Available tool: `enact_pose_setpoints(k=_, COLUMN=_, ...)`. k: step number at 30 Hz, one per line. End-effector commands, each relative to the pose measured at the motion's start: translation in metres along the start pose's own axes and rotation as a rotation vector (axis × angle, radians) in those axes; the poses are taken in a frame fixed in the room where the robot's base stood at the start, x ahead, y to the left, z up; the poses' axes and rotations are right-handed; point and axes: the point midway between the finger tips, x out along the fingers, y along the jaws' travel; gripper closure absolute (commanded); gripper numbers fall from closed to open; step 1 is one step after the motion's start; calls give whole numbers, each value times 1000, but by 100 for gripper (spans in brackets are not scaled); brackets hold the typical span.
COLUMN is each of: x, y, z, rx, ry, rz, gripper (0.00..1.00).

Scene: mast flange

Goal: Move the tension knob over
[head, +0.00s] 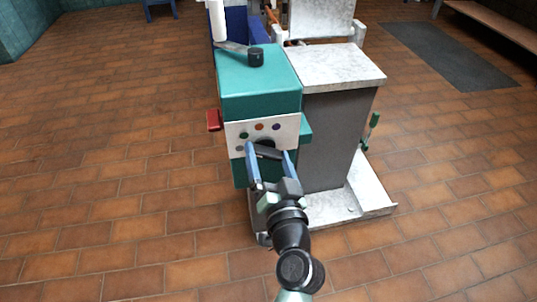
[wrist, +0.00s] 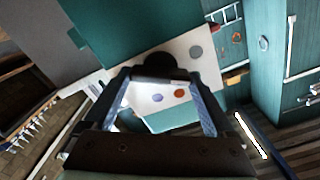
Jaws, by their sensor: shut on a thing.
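The tension knob, dark and round, sits on a white panel (head: 232,127) on the front of a teal machine housing (head: 258,92). Its dark top shows in the wrist view (wrist: 160,63). My gripper (head: 268,151) is in front of the panel, its two blue-grey fingers on either side of the knob. In the wrist view my gripper (wrist: 160,76) is shut on the knob, with a dark bar across between the fingertips. Green, orange, purple and grey dots surround the knob on the panel. The fingers hide part of the knob in the head view, and I cannot read its setting.
A red block (head: 213,120) sticks out from the housing's left side. A black knob (head: 256,57) with a lever stands on its top. A grey cabinet with a marble-like top (head: 335,70) adjoins on the right. The tiled floor is clear on the left; a dark mat (head: 450,55) lies back right.

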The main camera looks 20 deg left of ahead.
Motion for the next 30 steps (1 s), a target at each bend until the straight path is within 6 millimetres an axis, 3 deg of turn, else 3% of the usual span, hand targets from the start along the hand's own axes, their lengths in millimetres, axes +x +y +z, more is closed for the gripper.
enact_pose_setpoints(k=10, x=-1, y=1, z=0, rx=149, ry=-1, rz=1, gripper=66)
enact_pose_setpoints(k=26, x=-1, y=1, z=1, rx=173, ry=-2, rz=1, gripper=66)
enact_pose_setpoints(k=27, x=-1, y=1, z=1, rx=173, ry=-1, rz=1, gripper=5)
enact_pose_setpoints(k=28, x=-1, y=1, z=1, rx=173, ry=-1, rz=1, gripper=0)
enact_pose_setpoints(k=30, x=-1, y=1, z=1, rx=173, ry=-1, rz=1, gripper=0)
